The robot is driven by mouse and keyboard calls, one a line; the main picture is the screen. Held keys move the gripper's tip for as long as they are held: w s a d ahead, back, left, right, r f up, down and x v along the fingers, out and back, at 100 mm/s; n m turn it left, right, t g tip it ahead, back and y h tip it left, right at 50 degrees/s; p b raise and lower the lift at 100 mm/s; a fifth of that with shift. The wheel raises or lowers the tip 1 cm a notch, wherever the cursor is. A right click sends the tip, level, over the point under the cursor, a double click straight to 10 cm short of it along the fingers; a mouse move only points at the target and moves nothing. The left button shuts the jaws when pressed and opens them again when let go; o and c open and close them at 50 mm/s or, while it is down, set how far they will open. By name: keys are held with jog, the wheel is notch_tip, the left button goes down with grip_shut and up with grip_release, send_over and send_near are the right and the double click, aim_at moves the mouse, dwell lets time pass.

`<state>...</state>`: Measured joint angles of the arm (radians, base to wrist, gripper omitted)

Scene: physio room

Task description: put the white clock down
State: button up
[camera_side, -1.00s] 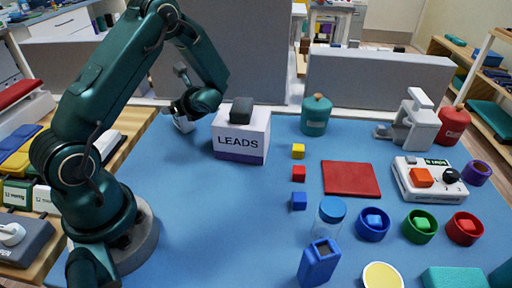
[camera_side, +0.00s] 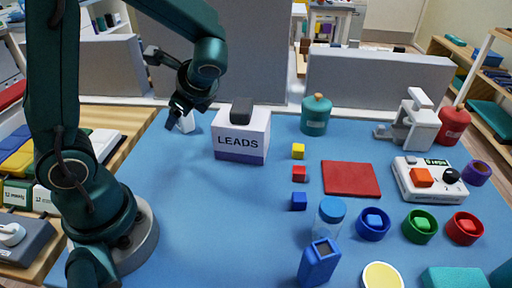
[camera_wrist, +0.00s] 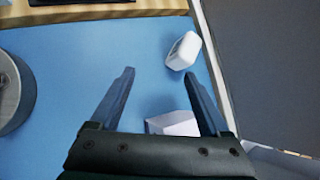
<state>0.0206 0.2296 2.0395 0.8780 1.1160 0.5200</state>
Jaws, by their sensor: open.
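The white clock (camera_side: 187,123) stands on the blue mat at the back left, left of the LEADS box, partly hidden by my gripper in the side view. In the wrist view, the white clock (camera_wrist: 183,50) is a small rounded white block on the blue surface, beyond the fingertips and nearer the right one. My gripper (camera_side: 174,110) is above the mat by the clock. In the wrist view, its fingers (camera_wrist: 159,75) are spread with nothing held between them. The clock looks apart from both fingers.
The white LEADS box (camera_side: 240,137), with a dark block (camera_side: 242,111) on top, stands right of the clock. A grey partition (camera_side: 235,60) rises behind. A teal jar (camera_side: 316,115) stands further right. The mat's left middle (camera_side: 200,215) is clear.

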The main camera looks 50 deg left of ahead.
jog(key=s+d+r+n+t+h, duration=0.2)
jog(key=d+n+t+h, duration=0.1)
jog(key=d+n, duration=0.3)
jog(key=s+d+r+n+t+h, duration=0.3)
jog(key=d+n+h, duration=0.2)
jog(key=d, duration=0.5)
jog(key=shift+s+n+h, duration=0.25)
jog(key=shift+n+h, duration=0.15)
jog(key=shift+n, duration=0.1)
